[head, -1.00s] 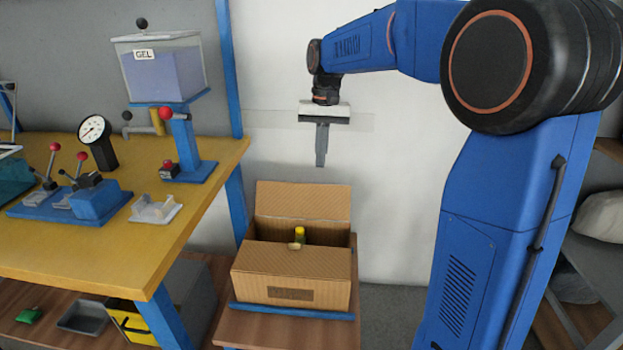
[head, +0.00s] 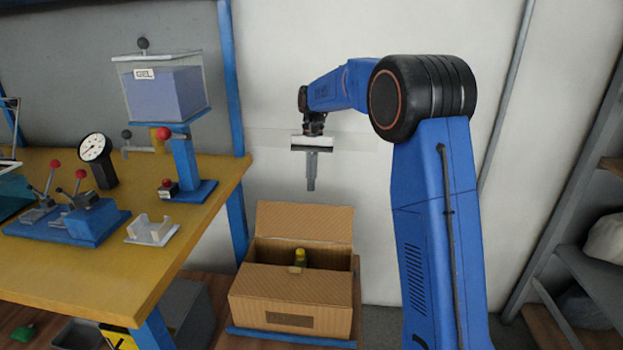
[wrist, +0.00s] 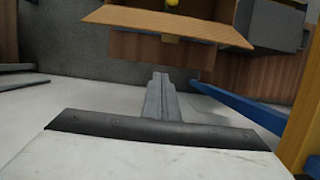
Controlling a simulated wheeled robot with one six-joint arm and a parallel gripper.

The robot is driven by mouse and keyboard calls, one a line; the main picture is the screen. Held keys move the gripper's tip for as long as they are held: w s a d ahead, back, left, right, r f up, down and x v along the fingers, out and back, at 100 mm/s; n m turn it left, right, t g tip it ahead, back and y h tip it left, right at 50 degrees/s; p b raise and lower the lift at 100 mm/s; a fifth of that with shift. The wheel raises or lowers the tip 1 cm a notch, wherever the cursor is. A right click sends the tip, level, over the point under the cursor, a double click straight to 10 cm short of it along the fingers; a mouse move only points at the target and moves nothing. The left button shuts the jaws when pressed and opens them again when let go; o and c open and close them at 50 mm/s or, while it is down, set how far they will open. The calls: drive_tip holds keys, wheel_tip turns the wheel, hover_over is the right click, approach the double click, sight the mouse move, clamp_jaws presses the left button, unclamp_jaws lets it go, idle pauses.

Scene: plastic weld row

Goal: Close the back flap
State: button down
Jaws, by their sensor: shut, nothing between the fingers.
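A cardboard box (head: 291,299) stands on a low stand beside the yellow bench. Its back flap (head: 304,222) stands up, leaning slightly away, and the top is open. A small tab shows at the front rim. A yellow-topped item (head: 300,257) sits inside; the rest of the interior is hidden. My gripper (head: 311,186) is shut and empty, pointing down in the air above and behind the back flap, near the wall, touching nothing. In the wrist view the shut fingers (wrist: 161,97) point toward the box (wrist: 165,24), which is cut off at the top.
The yellow bench (head: 95,262) at the left carries a gel tank (head: 166,95), a dial gauge (head: 97,155), a lever fixture (head: 75,220) and a white cradle (head: 151,230). A blue post (head: 230,90) rises near the box. Shelves (head: 575,270) stand at the right. Air above the box is clear.

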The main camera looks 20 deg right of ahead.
sight(304, 222)
drive_tip(key=s+a+f, duration=0.2)
drive_tip(key=s+f, duration=0.2)
drive_tip(key=shift+s, duration=0.35)
drive_tip(key=shift+r, duration=0.1)
idle(0.4)
